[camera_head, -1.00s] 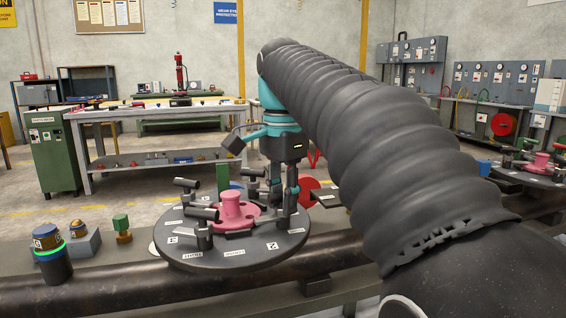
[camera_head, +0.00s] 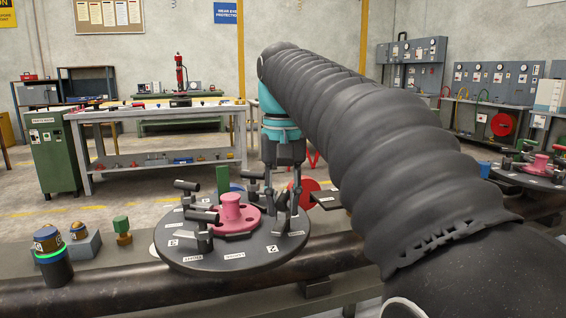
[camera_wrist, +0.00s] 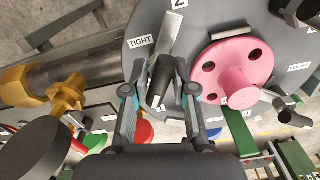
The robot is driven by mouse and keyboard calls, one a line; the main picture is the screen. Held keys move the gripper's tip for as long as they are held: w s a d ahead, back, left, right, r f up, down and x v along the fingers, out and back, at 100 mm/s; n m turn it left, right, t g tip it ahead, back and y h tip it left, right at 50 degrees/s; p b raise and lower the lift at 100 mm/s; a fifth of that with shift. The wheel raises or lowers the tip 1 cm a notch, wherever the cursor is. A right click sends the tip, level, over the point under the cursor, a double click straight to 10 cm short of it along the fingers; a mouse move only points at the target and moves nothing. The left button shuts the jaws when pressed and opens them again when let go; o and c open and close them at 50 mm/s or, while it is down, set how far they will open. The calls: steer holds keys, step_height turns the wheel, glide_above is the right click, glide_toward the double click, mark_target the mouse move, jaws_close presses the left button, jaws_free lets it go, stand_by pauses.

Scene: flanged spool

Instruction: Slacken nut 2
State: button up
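The pink flanged spool (camera_head: 232,212) stands on a round dark plate (camera_head: 205,262); it shows to the right in the wrist view (camera_wrist: 235,75). Dark clamp handles stand around it. In the wrist view, nut 2's dark upright handle (camera_wrist: 160,82) has a pale flat bar running up beside the "TIGHT" label (camera_wrist: 142,41), with the "2" mark above. My gripper (camera_wrist: 160,85) points down with one finger on each side of this handle. The fingers stand apart; whether their pads touch it is hard to tell. The nut's base is hidden.
Another clamp (camera_head: 197,238) stands at the plate's front left. A dark cylinder with a green ring (camera_head: 54,262) and a green-topped brass piece (camera_head: 122,229) are to the left. A dark pipe (camera_head: 110,288) runs along the front. My arm covers the right side.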

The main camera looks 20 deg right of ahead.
mark_target(282, 195)
steer(key=m, duration=0.2)
steer(key=shift+m, duration=0.4)
step_height(282, 195, up, 6)
steer(key=shift+f, duration=0.1)
steer(key=shift+r, duration=0.5)
stand_by(0.9)
